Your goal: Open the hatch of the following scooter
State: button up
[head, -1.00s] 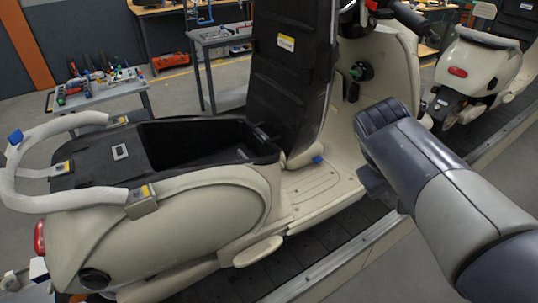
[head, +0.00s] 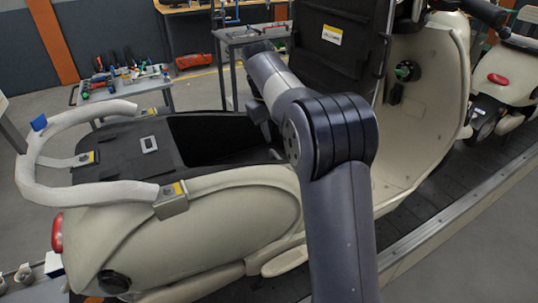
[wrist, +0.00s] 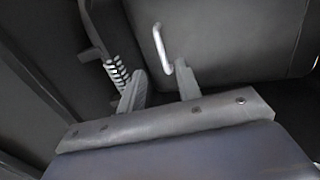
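The near cream scooter (head: 230,215) stands on the conveyor. Its black hatch (head: 340,62) with a yellow-white label is raised upright, and its dark storage well (head: 205,135) lies open. My arm crosses in front of the well and the hatch's lower part; my gripper cannot be made out clearly there. In the wrist view my gripper (wrist: 160,70) has its two fingers apart, with nothing visible held between them. A pale metal loop (wrist: 160,48) on a dark panel lies just beyond the fingertips; contact cannot be told. A coil spring (wrist: 116,72) shows left of the loop.
A second cream scooter (head: 500,70) stands farther along the conveyor at the upper right. The near scooter's pale wrapped rear rail (head: 95,190) curves round its tail. A tool cart (head: 125,85) and a grey table (head: 250,38) stand behind. Floor at lower right is clear.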

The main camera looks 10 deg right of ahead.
jog(key=f, duration=0.3)
jog(key=d+f, duration=0.1)
jog(key=f, duration=0.2)
jog(key=d+f, duration=0.1)
jog(key=f, duration=0.2)
jog(key=shift+w+f, duration=0.25)
jog(key=shift+f, duration=0.05)
grip_shut()
